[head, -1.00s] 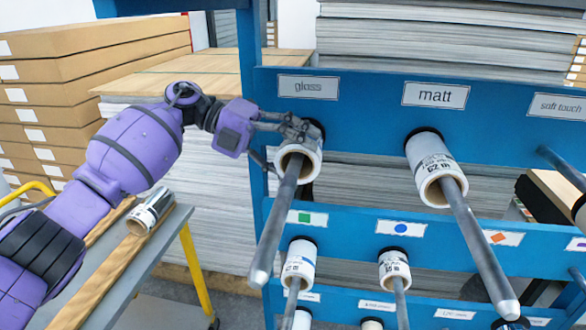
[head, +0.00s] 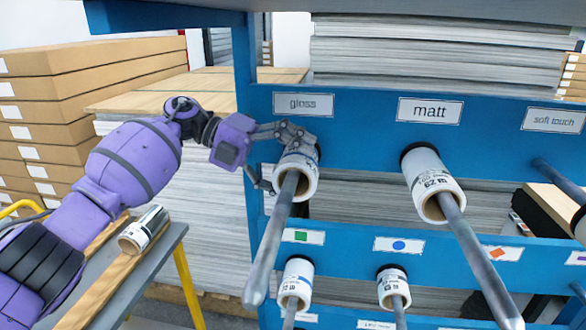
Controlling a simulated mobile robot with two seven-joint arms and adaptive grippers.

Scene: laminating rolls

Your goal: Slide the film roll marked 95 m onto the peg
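A white film roll (head: 297,176) sits around the long grey peg (head: 268,245) under the "gloss" sign (head: 303,104), at the peg's inner end by the blue board. Its marking is too small and covered to read. My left gripper (head: 290,160) is at this roll, with fingers over its top and one finger at its lower left. I cannot tell whether they press on it or stand slightly apart. I see no readable 95 m mark. Another roll (head: 143,231) lies on a grey trolley at the left, its marking unreadable. My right gripper is out of view.
A roll marked 62 m (head: 434,185) is on the "matt" peg (head: 478,255). Smaller rolls (head: 297,283) (head: 394,286) sit on lower pegs. The long pegs stick out towards me. The grey trolley (head: 172,240) stands at lower left, with stacked boxes (head: 95,75) behind.

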